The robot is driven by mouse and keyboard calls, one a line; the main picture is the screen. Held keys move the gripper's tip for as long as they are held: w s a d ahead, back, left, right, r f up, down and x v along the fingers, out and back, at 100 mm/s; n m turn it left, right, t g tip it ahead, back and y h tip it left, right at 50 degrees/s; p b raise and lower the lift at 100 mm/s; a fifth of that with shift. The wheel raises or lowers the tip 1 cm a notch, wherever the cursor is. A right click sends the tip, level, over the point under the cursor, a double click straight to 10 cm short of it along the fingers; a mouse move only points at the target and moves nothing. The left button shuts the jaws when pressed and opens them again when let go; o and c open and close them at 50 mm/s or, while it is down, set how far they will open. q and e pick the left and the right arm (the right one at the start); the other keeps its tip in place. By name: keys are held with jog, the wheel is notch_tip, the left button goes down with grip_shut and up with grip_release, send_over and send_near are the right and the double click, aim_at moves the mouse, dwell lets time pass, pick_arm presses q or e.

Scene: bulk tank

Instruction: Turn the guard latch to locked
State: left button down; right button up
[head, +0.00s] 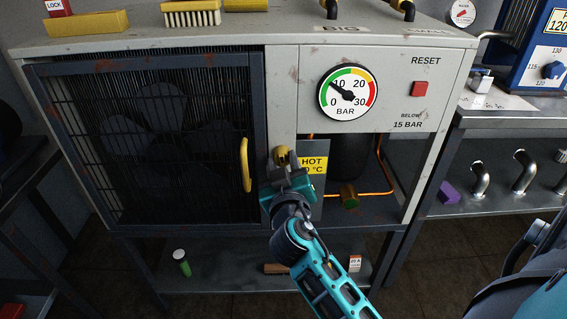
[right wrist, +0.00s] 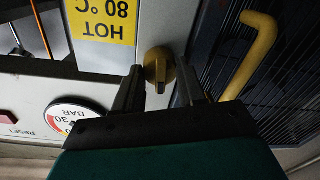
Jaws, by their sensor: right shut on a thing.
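The guard latch (head: 281,155) is a small dull-yellow knob on the pale post just right of the mesh guard door (head: 256,150). It also shows in the right wrist view (right wrist: 157,62). My right gripper (head: 284,170) reaches it from below and front. In the right wrist view my right gripper (right wrist: 160,88) has one finger on each side of the latch and is shut on it. The fingers partly cover the latch, and I cannot tell its exact turn. The guard door looks closed, with a yellow handle (head: 245,165). My left gripper is out of view.
A yellow HOT sign (head: 314,164) hangs close right of my right gripper, with a copper pipe (head: 376,194) beyond. Above are a pressure gauge (head: 347,92) and red reset button (head: 420,89). A lower shelf (head: 225,275) holds small items. A side bench (head: 500,120) stands right.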

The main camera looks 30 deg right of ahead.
jog(key=n+p, duration=0.1)
jog(key=n, duration=0.3)
jog(key=shift+r+p, duration=0.2)
jog(key=shift+p, duration=0.15)
jog(key=n+p, duration=0.1)
jog(key=n, duration=0.3)
jog(key=shift+g, duration=0.3)
jog(key=n+p, duration=0.3)
jog(key=n, duration=0.2)
jog(key=shift+w+n+p, duration=0.1)
jog(key=shift+n+p, duration=0.4)
jog(key=shift+n, duration=0.9)
jog(key=o, duration=1.1)
jog(key=shift+f, duration=0.1)
jog(key=shift+c, duration=0.2)
